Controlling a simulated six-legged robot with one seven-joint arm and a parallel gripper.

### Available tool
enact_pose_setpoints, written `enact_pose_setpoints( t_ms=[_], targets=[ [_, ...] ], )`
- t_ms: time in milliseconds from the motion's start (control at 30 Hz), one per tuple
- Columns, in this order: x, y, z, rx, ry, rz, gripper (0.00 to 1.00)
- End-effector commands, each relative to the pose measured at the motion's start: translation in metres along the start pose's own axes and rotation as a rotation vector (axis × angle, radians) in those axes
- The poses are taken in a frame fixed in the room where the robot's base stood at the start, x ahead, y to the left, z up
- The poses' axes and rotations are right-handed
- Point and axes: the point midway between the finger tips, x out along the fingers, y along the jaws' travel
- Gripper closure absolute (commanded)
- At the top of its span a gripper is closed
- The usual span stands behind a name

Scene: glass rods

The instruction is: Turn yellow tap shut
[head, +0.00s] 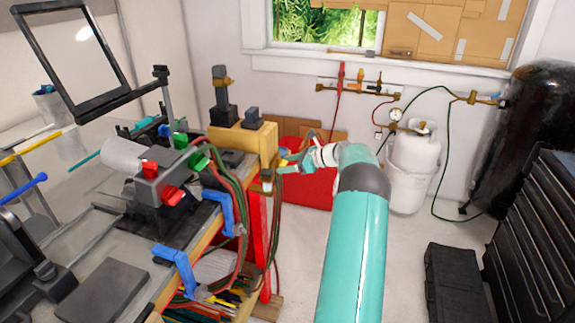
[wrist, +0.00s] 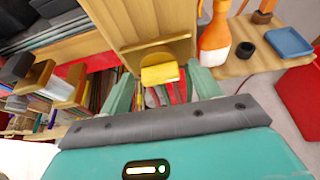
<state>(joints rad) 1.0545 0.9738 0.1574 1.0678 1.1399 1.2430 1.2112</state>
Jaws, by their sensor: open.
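A small yellow block-like piece (wrist: 160,70), which looks like the yellow tap's handle, shows in the wrist view below a wooden ledge. My gripper (wrist: 158,78) is open, with one pale teal finger on each side of it. Gaps seem to show at both sides; contact is not clear. In the head view my gripper (head: 283,162) is at the right end of the bench, beside the tan block (head: 245,140).
The bench (head: 110,245) holds a burner with red and green knobs (head: 160,175). Blue clamps (head: 175,268) and hoses hang at its edge. A red box (head: 305,190) stands behind my gripper. A white gas cylinder (head: 412,165) and black cabinet (head: 535,220) are right.

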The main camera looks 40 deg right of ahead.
Motion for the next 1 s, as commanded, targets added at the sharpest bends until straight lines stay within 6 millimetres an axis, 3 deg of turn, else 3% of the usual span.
enact_pose_setpoints(
  t_ms=[600,767,1000],
  targets=[
    [-0.118,-0.001,0.000,0.000,0.001,-0.003,0.37],
    [-0.132,0.000,0.000,0.000,0.000,0.000,0.37],
    [-0.135,0.000,0.000,0.000,0.000,0.000,0.37]
  ],
)
